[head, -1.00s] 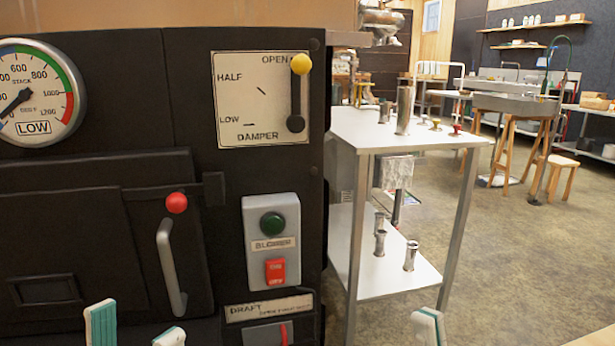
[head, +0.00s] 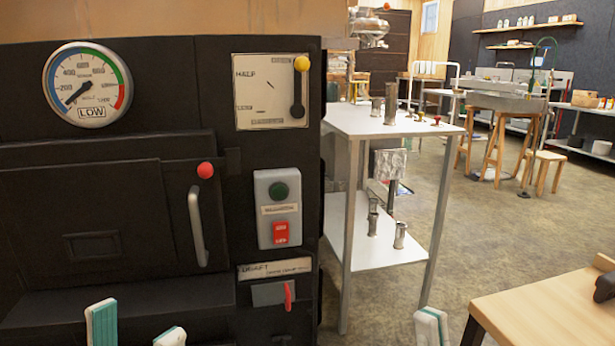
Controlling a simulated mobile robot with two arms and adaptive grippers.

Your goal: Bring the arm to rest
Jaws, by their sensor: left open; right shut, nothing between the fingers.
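My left gripper (head: 136,330) shows at the bottom left of the head view, its two pale and teal fingertips apart with nothing between them. My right gripper (head: 431,328) shows only as fingertips at the bottom edge, right of centre; it is shut and empty. Most of both arms is out of view. Both grippers appear apart from the black evaporator front (head: 110,185), and neither holds anything.
The front carries a stack gauge (head: 87,84), a yellow-knobbed damper lever (head: 299,85) at the top, a door handle (head: 198,225), a blower switch (head: 279,210) and a draft lever (head: 288,295). A white cart (head: 375,122) stands right; a wooden table (head: 550,312) is nearer. Floor between is clear.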

